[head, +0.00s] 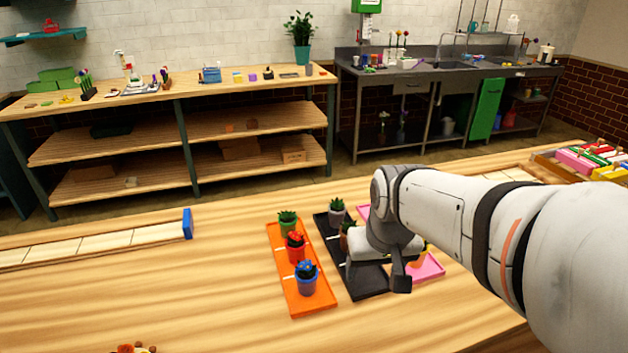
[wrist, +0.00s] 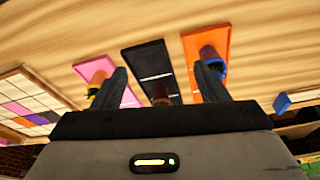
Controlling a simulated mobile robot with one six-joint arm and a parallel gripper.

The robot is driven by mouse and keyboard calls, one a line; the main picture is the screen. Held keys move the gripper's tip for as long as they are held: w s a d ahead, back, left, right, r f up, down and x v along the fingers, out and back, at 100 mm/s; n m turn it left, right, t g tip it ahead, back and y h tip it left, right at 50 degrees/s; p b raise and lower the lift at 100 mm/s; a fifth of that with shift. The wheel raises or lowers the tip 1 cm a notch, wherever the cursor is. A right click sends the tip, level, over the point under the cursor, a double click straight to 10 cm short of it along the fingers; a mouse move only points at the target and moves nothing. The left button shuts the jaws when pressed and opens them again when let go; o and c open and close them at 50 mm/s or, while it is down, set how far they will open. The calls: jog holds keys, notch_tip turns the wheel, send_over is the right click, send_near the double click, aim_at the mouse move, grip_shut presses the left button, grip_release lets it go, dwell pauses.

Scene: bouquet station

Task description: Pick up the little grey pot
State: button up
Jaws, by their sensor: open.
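The little grey pot (head: 337,213), with a small green plant, stands upright at the far end of the black tray (head: 371,284). A brown pot (head: 346,240) stands nearer on the same tray, partly hidden by my gripper (head: 377,274). My gripper is open and points down over the near part of the black tray, apart from the grey pot. In the wrist view its two fingers (wrist: 161,85) stand wide apart, with a brownish pot (wrist: 160,93) showing between them beyond the gripper body. I cannot make out the grey pot in the wrist view.
The orange tray (head: 281,272) to the left holds green, red (head: 296,249) and blue (head: 307,280) pots. A pink tray (head: 430,268) lies to the right, mostly behind my arm. A blue block (head: 188,223) ends a pale strip further left. The table's left front is largely clear.

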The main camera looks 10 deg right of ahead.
jog(key=shift+o, duration=0.8)
jog(key=w+r+p, duration=0.1)
jog(key=w+p, duration=0.1)
jog(key=w, duration=1.3)
jog(key=shift+w+t, duration=0.3)
jog(key=p, duration=0.3)
send_over(338, 201)
jog(key=s, duration=0.2)
jog(key=shift+t, duration=0.4)
notch_tip(338, 201, down, 7)
jog(key=shift+w+d, duration=0.1)
jog(key=p+x, duration=0.1)
jog(key=x, duration=0.5)
jog(key=shift+f, duration=0.4)
jog(key=shift+c, duration=0.3)
jog(key=c, duration=1.2)
jog(key=shift+c, duration=0.2)
jog(key=shift+r, duration=0.1)
